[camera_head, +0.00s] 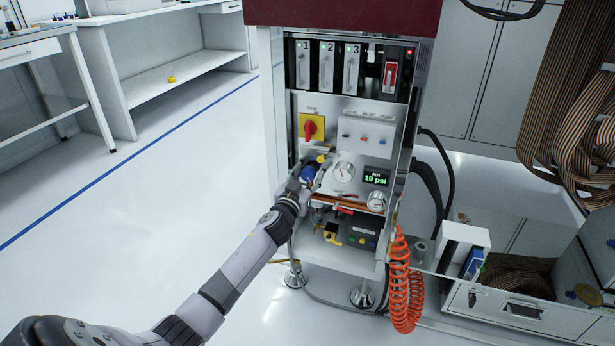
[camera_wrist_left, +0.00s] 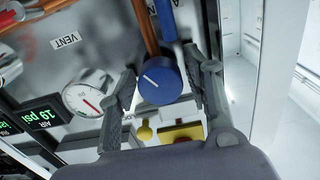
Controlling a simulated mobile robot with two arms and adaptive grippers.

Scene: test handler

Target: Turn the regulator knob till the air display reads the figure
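The blue regulator knob (camera_wrist_left: 160,82) with a white pointer line sits between the two fingers of my left gripper (camera_wrist_left: 163,78) in the left wrist view. The fingers are spread on either side of it, with narrow gaps showing. In the head view the gripper (camera_head: 303,186) reaches the panel and partly covers the blue knob (camera_head: 308,173). The air display (camera_head: 375,180) reads 19 psi in green; it also shows in the left wrist view (camera_wrist_left: 41,118). My right gripper is not in view.
A round white gauge (camera_head: 343,172) is right of the knob, and a second gauge (camera_head: 376,201) sits below the display. A red switch on a yellow plate (camera_head: 312,128) is above. An orange coiled hose (camera_head: 402,285) hangs at the lower right. Open floor lies to the left.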

